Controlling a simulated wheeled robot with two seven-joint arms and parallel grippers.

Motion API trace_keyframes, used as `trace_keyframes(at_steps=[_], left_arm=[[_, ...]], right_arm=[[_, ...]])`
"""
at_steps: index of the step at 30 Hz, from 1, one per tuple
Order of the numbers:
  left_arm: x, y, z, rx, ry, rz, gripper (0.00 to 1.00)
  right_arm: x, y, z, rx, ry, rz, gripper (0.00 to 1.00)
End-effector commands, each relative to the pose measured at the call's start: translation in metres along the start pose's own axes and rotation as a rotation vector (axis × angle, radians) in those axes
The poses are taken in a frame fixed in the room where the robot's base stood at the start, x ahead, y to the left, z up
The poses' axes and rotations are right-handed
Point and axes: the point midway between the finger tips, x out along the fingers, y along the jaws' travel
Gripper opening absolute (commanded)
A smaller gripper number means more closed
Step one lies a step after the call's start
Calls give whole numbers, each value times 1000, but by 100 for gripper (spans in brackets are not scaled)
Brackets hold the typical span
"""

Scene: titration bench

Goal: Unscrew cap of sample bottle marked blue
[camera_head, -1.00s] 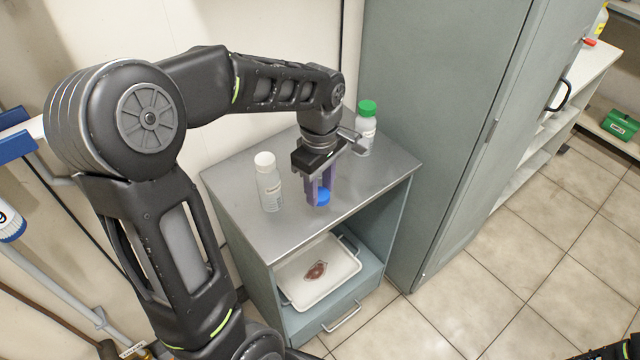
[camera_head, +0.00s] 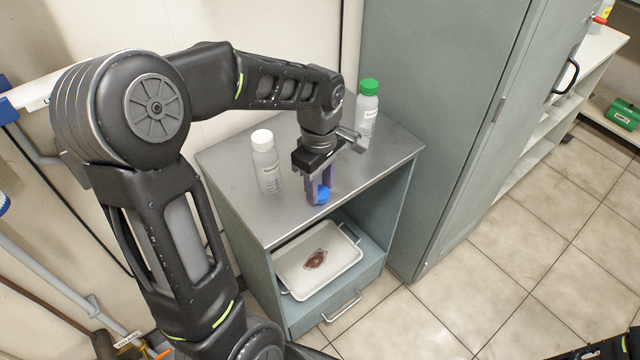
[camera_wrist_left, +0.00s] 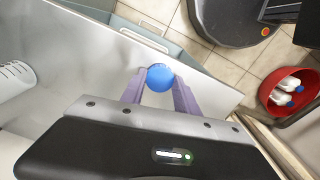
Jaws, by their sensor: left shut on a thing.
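The blue cap (camera_head: 322,196) is between the purple fingers of my left gripper (camera_head: 319,188), which is shut on it. It also shows as a round blue disc between the fingertips in the left wrist view (camera_wrist_left: 160,77). In the head view the cap is at the lower ends of the fingers, near the front edge of the cabinet top. I see no bottle body under it in either view. A white bottle with a white cap (camera_head: 267,170) and one with a green cap (camera_head: 366,115) stand upright on the cabinet top. My right gripper is not clearly seen.
The grey cabinet top (camera_head: 235,195) is bare around the bottles. A white tray (camera_head: 345,255) with a brownish object is on the shelf below. A tall grey-green cupboard (camera_head: 440,120) stands right. The left wrist view shows a red bowl (camera_wrist_left: 276,82) holding white and blue items.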

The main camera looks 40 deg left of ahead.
Motion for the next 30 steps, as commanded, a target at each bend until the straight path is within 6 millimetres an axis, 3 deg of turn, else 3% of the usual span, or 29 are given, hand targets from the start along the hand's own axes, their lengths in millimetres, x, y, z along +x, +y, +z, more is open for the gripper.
trace_keyframes(at_steps=[9, 19, 23, 30], left_arm=[[0, 0, 0, 0, 0, 0, 61], [-3, 0, 0, 0, 0, 2, 62], [-14, 1, 0, 0, 0, 3, 62], [-53, 1, 0, 0, 1, 5, 62]], right_arm=[[0, 0, 0, 0, 0, 0, 72], [0, 0, 0, 0, 0, 0, 72], [-1, 0, 0, 0, 0, 0, 72], [-2, -1, 0, 0, 0, 0, 72]])
